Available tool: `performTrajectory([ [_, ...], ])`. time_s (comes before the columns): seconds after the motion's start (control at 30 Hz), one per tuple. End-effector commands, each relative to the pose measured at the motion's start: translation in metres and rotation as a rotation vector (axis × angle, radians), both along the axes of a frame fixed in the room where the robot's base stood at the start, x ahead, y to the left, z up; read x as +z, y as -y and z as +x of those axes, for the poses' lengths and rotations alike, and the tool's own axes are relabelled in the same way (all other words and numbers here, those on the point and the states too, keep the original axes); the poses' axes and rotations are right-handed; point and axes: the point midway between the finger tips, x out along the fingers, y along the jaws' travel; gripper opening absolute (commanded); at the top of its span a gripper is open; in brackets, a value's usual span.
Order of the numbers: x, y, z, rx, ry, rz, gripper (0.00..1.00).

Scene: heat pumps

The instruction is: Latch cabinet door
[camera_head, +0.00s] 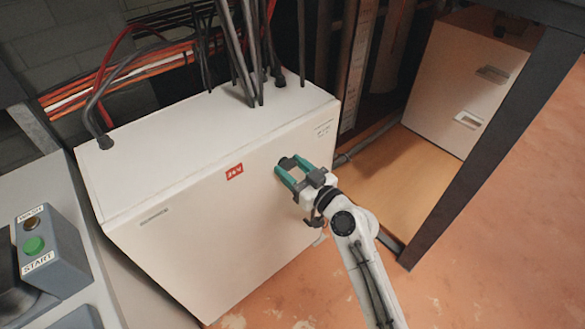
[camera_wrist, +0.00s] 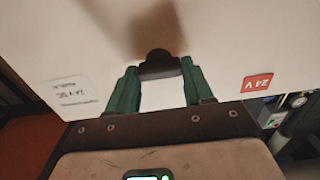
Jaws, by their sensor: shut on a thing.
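In the head view the door looks flush with the cabinet body. A dark latch knob (camera_wrist: 158,65) stands out from the door, and it also shows in the head view (camera_head: 288,162). My gripper (camera_head: 289,170) has its two green fingers on either side of the knob and is shut on it. In the wrist view the fingers (camera_wrist: 158,76) partly hide the knob's sides. The door with the label (camera_wrist: 256,83) appears upside down there.
Several dark cables and conduits (camera_head: 240,50) enter the cabinet's top. A grey control box with a green START button (camera_head: 34,245) is at the left. A dark metal post (camera_head: 480,140) and a beige drawer unit (camera_head: 465,85) stand at the right. Open floor (camera_head: 500,270) lies at lower right.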

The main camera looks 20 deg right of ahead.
Motion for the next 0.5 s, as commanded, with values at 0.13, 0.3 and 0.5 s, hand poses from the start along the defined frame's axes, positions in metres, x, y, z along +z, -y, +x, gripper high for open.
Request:
performTrajectory([
  [0.13,-0.0001,0.0001,-0.0001,0.0,-0.002,0.008,0.21],
  [0.3,-0.0003,0.0004,-0.0001,0.0,-0.016,0.05,0.21],
  [0.5,-0.0004,0.0012,0.0002,-0.001,-0.054,0.167,0.21],
])
